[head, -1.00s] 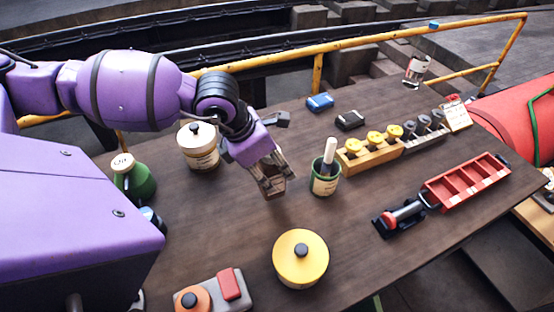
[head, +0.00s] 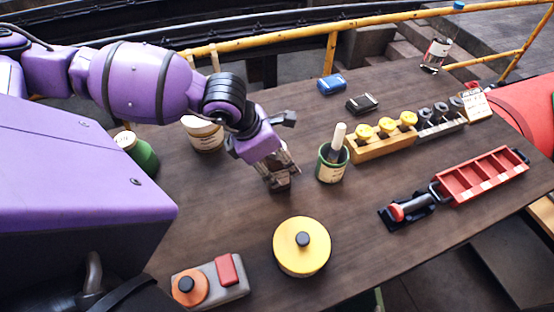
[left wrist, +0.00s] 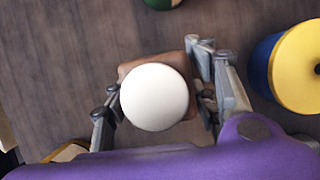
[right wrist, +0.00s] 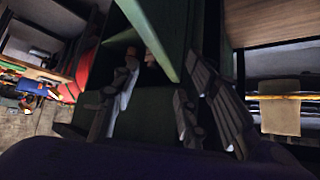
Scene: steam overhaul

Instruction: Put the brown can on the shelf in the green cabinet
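The brown can (left wrist: 128,72) with a round white top (left wrist: 154,97) shows in the left wrist view between the fingers of my left gripper (left wrist: 160,105), which appear closed against its sides. In the head view my left gripper (head: 280,182) points down low over the table, left of the green cup; its fingers mostly hide the can. In the right wrist view my right gripper (right wrist: 150,105) has its fingers spread, with nothing seen held. A dark green structure, seemingly the green cabinet (right wrist: 150,110), is right in front of it, with a lighter green edge. The shelf is not clear.
On the table (head: 215,225) stand a green cup (head: 332,172), a yellow-lidded can (head: 302,262), a cream jar (head: 205,136), a green bottle (head: 142,155), a grey box with a red block (head: 230,270), a yellow rack (head: 380,150) and a red tray (head: 480,178). A yellow rail (head: 285,43) runs behind.

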